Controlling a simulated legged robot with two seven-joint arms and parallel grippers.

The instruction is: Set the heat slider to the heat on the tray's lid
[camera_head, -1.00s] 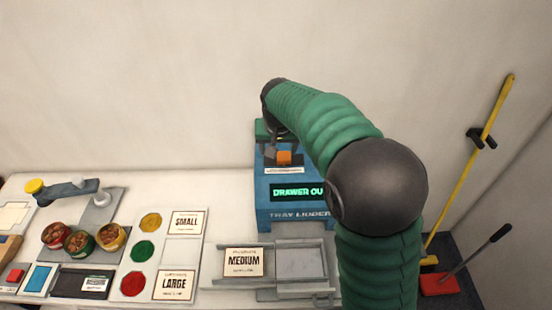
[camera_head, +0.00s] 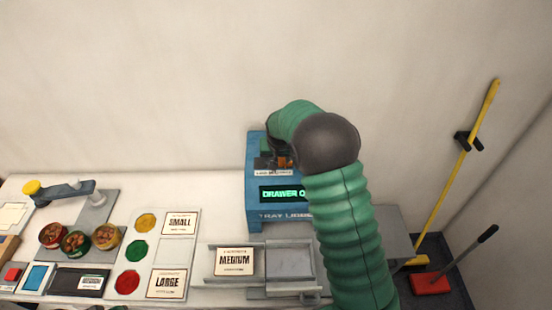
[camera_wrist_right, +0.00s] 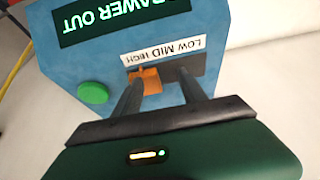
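The orange heat slider (camera_wrist_right: 150,82) sits in a dark slot on the sloped front of the blue tray-lid machine (camera_wrist_right: 215,85). Its label, LOW MID HIGH (camera_wrist_right: 165,50), appears upside down in the right wrist view. The slider is near the label's HIGH end. My right gripper (camera_wrist_right: 158,85) is open, with one finger against or just in front of the slider's HIGH side and the other apart on the LOW side. In the head view the slider (camera_head: 283,162) is partly hidden by my right arm. My left gripper is out of view.
The lit display reads DRAWER OUT (camera_wrist_right: 120,18); a green button (camera_wrist_right: 93,93) is beside the slot. Red and green discs, SMALL and LARGE cards and bowls of chestnuts (camera_head: 75,242) lie to the left.

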